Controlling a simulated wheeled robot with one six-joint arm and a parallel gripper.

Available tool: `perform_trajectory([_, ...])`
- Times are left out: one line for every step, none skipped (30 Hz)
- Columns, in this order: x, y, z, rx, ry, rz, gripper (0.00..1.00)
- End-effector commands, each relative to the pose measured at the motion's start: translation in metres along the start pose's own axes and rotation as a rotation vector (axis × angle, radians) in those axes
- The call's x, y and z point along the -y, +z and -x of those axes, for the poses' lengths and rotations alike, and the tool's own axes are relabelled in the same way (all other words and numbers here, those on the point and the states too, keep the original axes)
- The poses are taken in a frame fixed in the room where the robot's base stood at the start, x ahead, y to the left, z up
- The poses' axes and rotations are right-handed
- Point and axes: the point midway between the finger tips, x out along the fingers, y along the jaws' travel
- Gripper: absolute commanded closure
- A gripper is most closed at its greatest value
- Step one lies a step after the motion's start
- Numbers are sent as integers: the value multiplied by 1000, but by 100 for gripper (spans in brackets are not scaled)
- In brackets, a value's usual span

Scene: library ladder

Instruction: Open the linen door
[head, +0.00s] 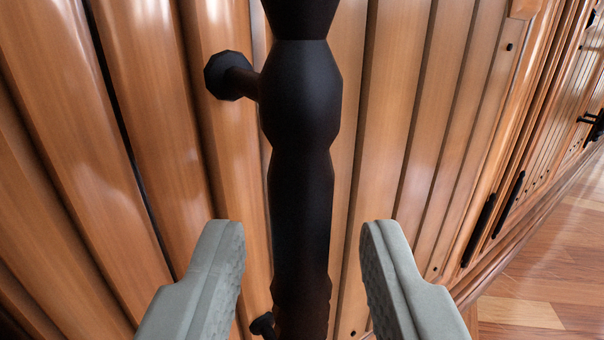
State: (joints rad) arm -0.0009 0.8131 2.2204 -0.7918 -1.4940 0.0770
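A black turned handle (300,120) runs from top to bottom in the middle of the head view. It stands off a wooden plank door (385,120) on short posts. One post with a round base (229,77) shows at the upper left of the handle, another near the bottom. My gripper (302,235) is open, with one grey finger on each side of the handle's lower part. Gaps show between both fingers and the handle. No label shows that this is the linen door. A dark narrow seam (130,150) runs between planks to the left.
More wooden panelling continues to the right, with black upright fittings (478,230) and a black latch-like fitting (594,124) at the far right edge. A wooden plank floor (545,265) lies clear at the lower right.

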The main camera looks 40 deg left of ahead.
Motion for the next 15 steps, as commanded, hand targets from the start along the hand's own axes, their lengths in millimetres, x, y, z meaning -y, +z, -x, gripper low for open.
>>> perform_trajectory([1, 0, -6, -1, -2, 1, 65])
perform_trajectory([1, 0, -9, -1, -2, 1, 65])
perform_trajectory([1, 0, -12, -1, -2, 1, 65])
perform_trajectory([0, 0, -13, -1, -1, 1, 65])
perform_trajectory([0, 0, -15, -1, -1, 1, 65])
perform_trajectory([0, 0, -16, -1, 0, 0, 65])
perform_trajectory([0, 0, -17, -1, 0, 0, 65])
perform_trajectory([0, 0, -17, -1, 0, 0, 65])
perform_trajectory([0, 0, -18, -1, 0, 0, 65])
perform_trajectory([0, 0, -18, -1, 0, 0, 65])
perform_trajectory([0, 0, -18, -1, 0, 0, 65])
perform_trajectory([0, 0, -18, -1, 0, 0, 65])
perform_trajectory([0, 0, -18, -1, 0, 0, 65])
perform_trajectory([0, 0, -18, -1, 0, 0, 65])
perform_trajectory([0, 0, -18, -1, 0, 0, 65])
